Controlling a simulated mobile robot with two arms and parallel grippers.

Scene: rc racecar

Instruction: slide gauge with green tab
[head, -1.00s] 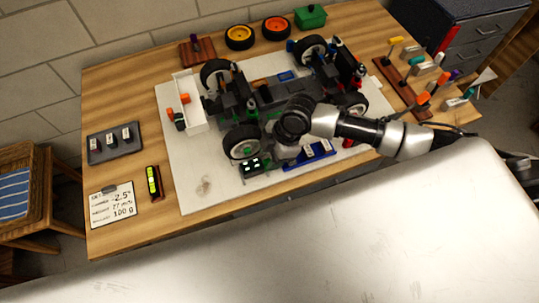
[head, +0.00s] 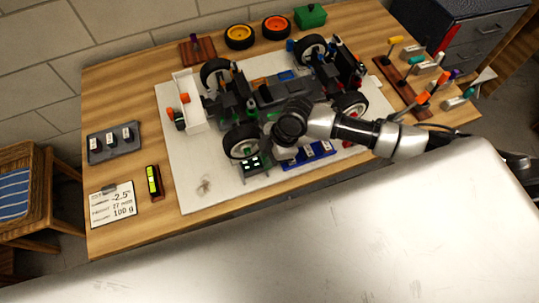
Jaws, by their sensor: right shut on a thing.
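My right gripper (head: 280,150) is at the car's near side, beside the near left wheel (head: 240,142). My wrist covers its jaws from above, so what it is shut on is mostly hidden. A small dark device with green edges and white marks (head: 254,166) stands on the mat just left of the gripper, against the wheel's near side. I cannot tell whether it is the gauge with the green tab or whether the jaws touch it. The black racecar (head: 285,92) stands on the pale mat (head: 205,185). My left gripper is out of view.
A blue tray with pale blocks (head: 310,155) lies right of the gripper. A white bin (head: 188,104), dark tray (head: 115,142), yellow-green level (head: 153,182) and note card (head: 112,205) are at left. A tool rack (head: 410,85) is at right. The mat's front left is clear.

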